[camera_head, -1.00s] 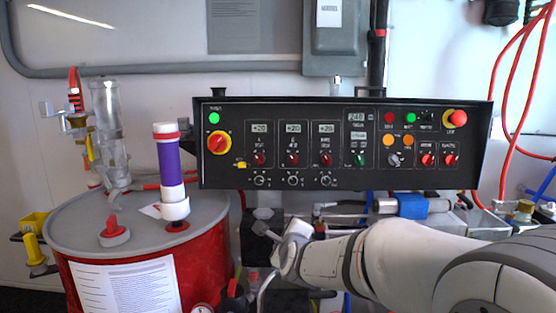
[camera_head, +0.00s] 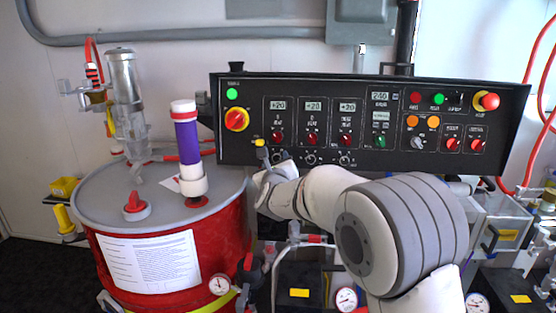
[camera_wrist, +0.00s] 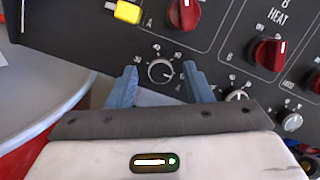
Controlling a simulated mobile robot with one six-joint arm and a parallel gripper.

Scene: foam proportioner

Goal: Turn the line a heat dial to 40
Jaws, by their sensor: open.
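The line A heat dial (camera_wrist: 160,71) is a small round silver knob with a numbered scale and the letter A beside it on the black panel. In the wrist view my gripper (camera_wrist: 160,76) is open, with one blue finger at each side of the dial. A gap shows between the dial and each finger. I cannot surely read where its pointer stands. In the head view my gripper (camera_head: 268,160) is at the panel's lower left edge, largely covering the dial there.
The control panel (camera_head: 370,90) has red switches above, including the A HEAT switch (camera_wrist: 183,14), with a yellow tag (camera_wrist: 127,11) to its left. Two more small dials, B (camera_wrist: 237,97) and another (camera_wrist: 291,121), sit to the right. A red drum (camera_head: 150,225) stands left.

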